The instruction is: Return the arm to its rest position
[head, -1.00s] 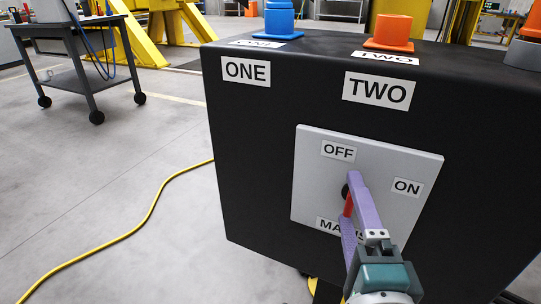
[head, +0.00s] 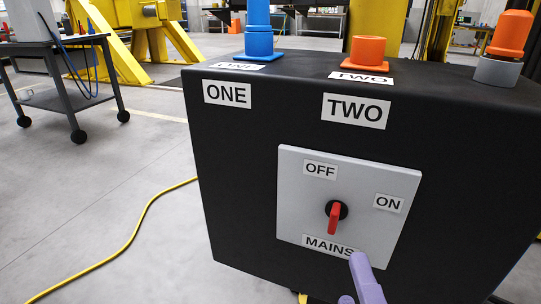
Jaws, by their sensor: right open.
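My right gripper (head: 353,279) shows at the bottom of the head view, with its purple fingers apart and empty. It is below the red mains switch handle (head: 334,218) and clear of it. The handle stands on a round black hub in the middle of a grey plate (head: 362,240), its red grip hanging nearly straight down towards the MAINS label (head: 328,245). The OFF label (head: 320,170) is at upper left and the ON label (head: 388,203) at right. The rest of my right arm is out of frame. My left gripper is not in view.
The plate is on a black control box (head: 240,175) with blue (head: 259,42) and orange (head: 369,50) controls on top. A yellow cable (head: 135,232) runs over the floor at left. A wheeled cart (head: 70,100) stands at the far left, with open floor between.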

